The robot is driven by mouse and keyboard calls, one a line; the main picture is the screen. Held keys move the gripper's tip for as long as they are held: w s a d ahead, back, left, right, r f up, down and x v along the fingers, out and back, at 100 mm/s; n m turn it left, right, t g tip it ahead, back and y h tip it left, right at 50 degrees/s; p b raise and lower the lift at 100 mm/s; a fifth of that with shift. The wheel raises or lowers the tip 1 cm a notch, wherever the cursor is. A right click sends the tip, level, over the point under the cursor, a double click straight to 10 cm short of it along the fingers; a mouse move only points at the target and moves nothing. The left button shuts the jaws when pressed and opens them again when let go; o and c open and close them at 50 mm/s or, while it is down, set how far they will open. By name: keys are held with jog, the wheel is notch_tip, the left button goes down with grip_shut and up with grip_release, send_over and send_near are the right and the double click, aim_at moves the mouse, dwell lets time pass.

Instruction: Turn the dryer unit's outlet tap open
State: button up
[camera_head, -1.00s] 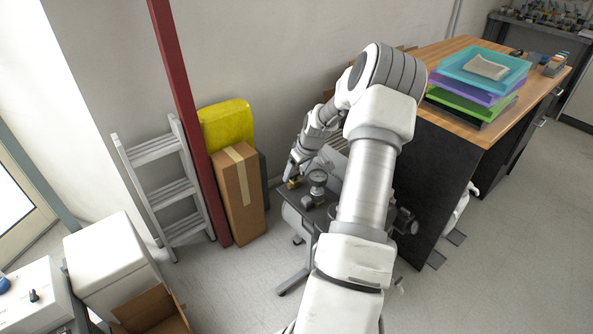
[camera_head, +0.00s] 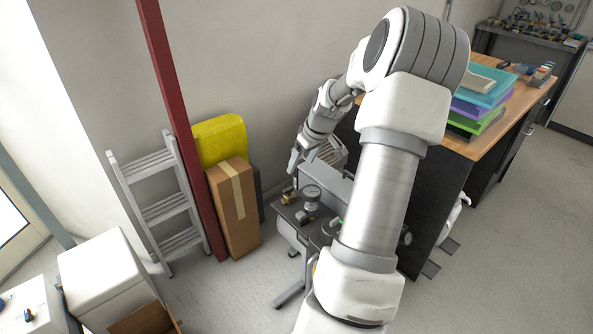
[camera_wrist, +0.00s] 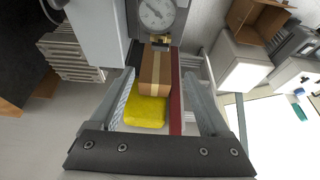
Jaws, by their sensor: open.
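The dryer unit (camera_head: 322,187) is a grey machine low by the wall, partly hidden behind my arm. A round gauge (camera_head: 311,192) stands on its top shelf, and the small brass tap (camera_head: 289,197) is to the gauge's left. The gauge also shows at the top of the wrist view (camera_wrist: 156,13), with a brass fitting (camera_wrist: 159,41) just below it. The tap's handle position is too small to tell. My gripper (camera_head: 294,164) is above the tap, apart from it. In the wrist view its fingers (camera_wrist: 160,76) are spread with nothing held between them.
A cardboard box (camera_head: 237,208) and a yellow bundle (camera_head: 220,140) lean by the wall, beside a red post (camera_head: 172,110) and a grey ladder (camera_head: 165,200). A wooden-topped bench (camera_head: 490,130) with stacked trays is at right. Floor in front of the box is clear.

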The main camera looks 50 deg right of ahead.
jog(key=shift+v, duration=1.75)
